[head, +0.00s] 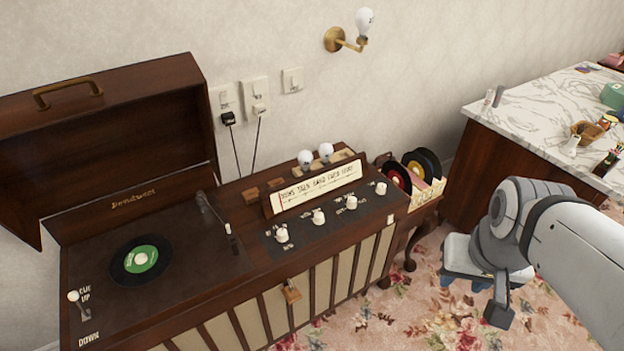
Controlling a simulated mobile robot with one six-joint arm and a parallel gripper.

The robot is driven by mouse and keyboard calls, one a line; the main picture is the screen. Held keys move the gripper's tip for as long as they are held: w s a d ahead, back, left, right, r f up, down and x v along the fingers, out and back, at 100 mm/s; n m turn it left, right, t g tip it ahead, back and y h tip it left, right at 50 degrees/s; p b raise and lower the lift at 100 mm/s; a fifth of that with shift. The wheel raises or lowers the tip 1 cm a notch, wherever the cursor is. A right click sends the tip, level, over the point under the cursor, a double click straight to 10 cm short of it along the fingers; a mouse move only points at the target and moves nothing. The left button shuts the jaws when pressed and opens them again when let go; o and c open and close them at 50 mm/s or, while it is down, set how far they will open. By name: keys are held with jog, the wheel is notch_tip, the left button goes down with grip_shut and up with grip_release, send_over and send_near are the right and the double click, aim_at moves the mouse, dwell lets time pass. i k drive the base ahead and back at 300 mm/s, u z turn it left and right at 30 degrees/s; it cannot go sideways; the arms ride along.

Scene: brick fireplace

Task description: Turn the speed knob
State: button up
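A wooden record player cabinet (180,302) stands against the wall with its lid (110,150) open. Several white knobs sit in a row on its dark control panel: a leftmost knob (282,234), a second knob (319,216), a third knob (351,202) and a rightmost knob (381,188). Their labels are too small to read, so I cannot tell which is the speed knob. My gripper (499,306) hangs at the right, over the floor, well apart from the knobs. Its fingers are seen edge-on, and I cannot tell whether they are open.
A black record with a green label (141,258) lies on the turntable beside the tonearm (215,213). A cue lever (78,300) stands at front left. More records (397,177) stand right of the panel. A marble-topped counter (545,110) is at right. Flowered carpet (400,315) lies between.

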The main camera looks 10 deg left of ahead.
aim_at(282, 236)
jog(key=z, duration=0.2)
jog(key=k, duration=0.25)
jog(key=u, duration=1.25)
jog(key=i, duration=0.95)
jog(key=u, duration=1.05)
jog(key=k, duration=1.25)
jog(key=z, duration=0.55)
jog(key=i, duration=0.25)
jog(key=u, duration=0.05)
